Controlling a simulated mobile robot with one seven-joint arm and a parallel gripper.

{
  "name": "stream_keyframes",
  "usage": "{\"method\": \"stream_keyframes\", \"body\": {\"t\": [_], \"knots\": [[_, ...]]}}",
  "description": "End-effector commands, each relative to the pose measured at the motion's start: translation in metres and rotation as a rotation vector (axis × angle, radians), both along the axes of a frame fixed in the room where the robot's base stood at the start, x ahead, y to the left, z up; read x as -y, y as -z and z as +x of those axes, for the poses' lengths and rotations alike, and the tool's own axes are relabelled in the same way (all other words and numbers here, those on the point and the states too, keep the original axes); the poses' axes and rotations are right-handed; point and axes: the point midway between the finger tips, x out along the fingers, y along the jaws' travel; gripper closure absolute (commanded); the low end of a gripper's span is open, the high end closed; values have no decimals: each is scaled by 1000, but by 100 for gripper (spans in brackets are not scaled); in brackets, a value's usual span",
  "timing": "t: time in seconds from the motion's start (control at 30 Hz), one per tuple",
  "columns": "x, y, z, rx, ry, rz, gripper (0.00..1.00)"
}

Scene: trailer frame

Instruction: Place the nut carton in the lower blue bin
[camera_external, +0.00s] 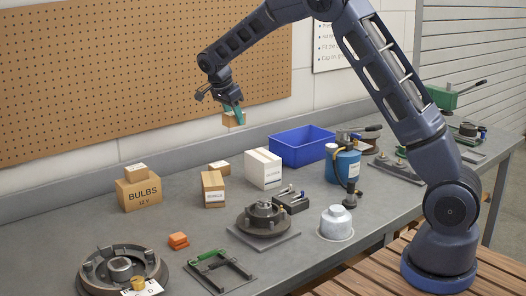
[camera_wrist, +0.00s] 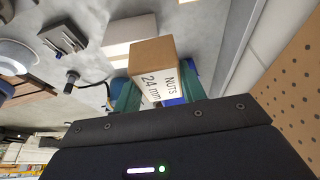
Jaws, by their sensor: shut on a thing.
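The nut carton (camera_external: 230,120) is a small brown box held in the air above the bench, in front of the pegboard. In the wrist view its white label reads "NUTS 24 mm" on the carton (camera_wrist: 152,52). My gripper (camera_external: 233,111) is shut on it, with green fingers on both sides of the carton in the wrist view (camera_wrist: 160,92). One blue bin (camera_external: 300,147) stands open at the back of the bench, to the right of and below the carton. Its inside floor is mostly hidden. I see no second blue bin.
A white box (camera_external: 263,168) stands just left of the bin, and a brown carton (camera_external: 213,189) is further left. A "BULBS" carton (camera_external: 138,194) carries a smaller box. A blue canister (camera_external: 342,165) stands right of the bin. Metal parts (camera_external: 262,218) lie in front.

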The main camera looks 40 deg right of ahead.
Motion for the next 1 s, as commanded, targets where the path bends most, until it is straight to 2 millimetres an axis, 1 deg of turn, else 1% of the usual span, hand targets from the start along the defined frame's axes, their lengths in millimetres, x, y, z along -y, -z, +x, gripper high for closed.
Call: {"method": "stream_keyframes", "body": {"t": [0.03, 0.07, 0.1, 0.17, 0.2, 0.27, 0.3, 0.37, 0.4, 0.47, 0.5, 0.6, 0.7, 0.8, 0.93, 1.0], "knots": [[25, 0, 5, 2, 7, 0, 89], [37, -1, 8, 2, 7, -1, 89], [55, -1, 12, 2, 7, -1, 89], [81, -1, 16, 3, 5, -2, 89], [99, -2, 19, 3, 4, -3, 89], [125, -2, 22, 3, 3, -5, 89], [142, -3, 23, 4, 2, -6, 89], [168, -3, 25, 4, 0, -8, 89], [186, -3, 25, 4, 0, -10, 89], [212, -3, 25, 4, 0, -13, 89], [228, -4, 24, 4, -1, -15, 89], [264, -4, 22, 2, -4, -21, 89], [293, -5, 19, 1, -8, -26, 89], [312, -6, 17, 1, -10, -29, 89], [324, -4, 15, 0, -11, -31, 89], [326, 4, 14, -3, -12, -32, 89]]}}
